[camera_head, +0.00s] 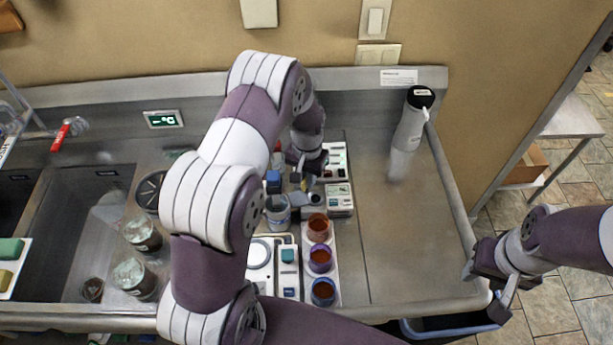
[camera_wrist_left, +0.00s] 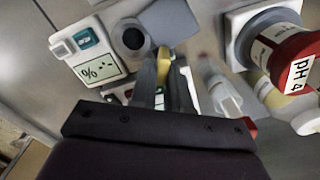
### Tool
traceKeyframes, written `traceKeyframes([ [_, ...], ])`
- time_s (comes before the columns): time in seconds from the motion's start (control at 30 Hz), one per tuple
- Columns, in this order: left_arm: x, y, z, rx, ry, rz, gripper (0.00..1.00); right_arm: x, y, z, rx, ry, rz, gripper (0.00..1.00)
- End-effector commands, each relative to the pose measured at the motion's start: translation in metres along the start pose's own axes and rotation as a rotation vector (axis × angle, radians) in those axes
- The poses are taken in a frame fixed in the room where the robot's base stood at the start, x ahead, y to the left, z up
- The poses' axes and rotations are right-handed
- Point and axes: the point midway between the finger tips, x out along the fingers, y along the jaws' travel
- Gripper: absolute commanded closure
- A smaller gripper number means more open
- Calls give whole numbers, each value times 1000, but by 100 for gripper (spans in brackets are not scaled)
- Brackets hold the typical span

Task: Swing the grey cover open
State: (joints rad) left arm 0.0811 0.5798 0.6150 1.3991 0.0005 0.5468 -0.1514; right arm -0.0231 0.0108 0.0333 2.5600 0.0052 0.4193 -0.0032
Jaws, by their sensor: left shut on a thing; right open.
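The grey cover (camera_wrist_left: 168,22) shows in the left wrist view as a flat grey plate just beyond my fingertips. It stands beside the dark round well (camera_wrist_left: 132,38) of a white meter (camera_wrist_left: 92,52), and the well's opening shows. A yellow piece (camera_wrist_left: 162,62) at the cover's near edge lies between the fingers of my left gripper (camera_wrist_left: 170,75), which is shut on it. In the head view my left gripper (camera_head: 308,180) is among the devices at mid-counter, and its own arm partly hides the area. My right gripper (camera_head: 488,288) is open and empty near the counter's right front corner.
A red-capped pH 4 bottle (camera_wrist_left: 292,58) stands close right in the wrist view. Cups of coloured liquid (camera_head: 320,257) stand in front of the devices. A beaker (camera_head: 277,212) stands left of them.

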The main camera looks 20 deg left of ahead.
Motion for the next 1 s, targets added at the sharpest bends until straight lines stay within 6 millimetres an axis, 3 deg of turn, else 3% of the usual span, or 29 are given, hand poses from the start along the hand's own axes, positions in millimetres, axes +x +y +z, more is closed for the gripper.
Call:
traceKeyframes([
  [0.3, 0, 1, 2, 113, -5, 1, 100, 3, 0, 0, 0, 0, 0, 57],
  [0.83, 0, 1, 2, 136, -6, 1, 100, 3, 0, 0, 0, 0, 0, 57],
  [0.87, 0, 1, 2, 135, -6, 1, 81, 3, 0, 0, 0, 0, 0, 57],
  [0.9, 0, 1, 2, 135, -5, 0, 68, 3, 0, 0, 0, 0, 0, 57],
  [0.93, 0, 1, 2, 135, -5, 0, 63, 3, 0, 0, 0, 0, 0, 57],
  [1.0, 0, 1, 1, 135, -4, 0, 63, 3, 0, 0, 0, 0, 0, 57],
])
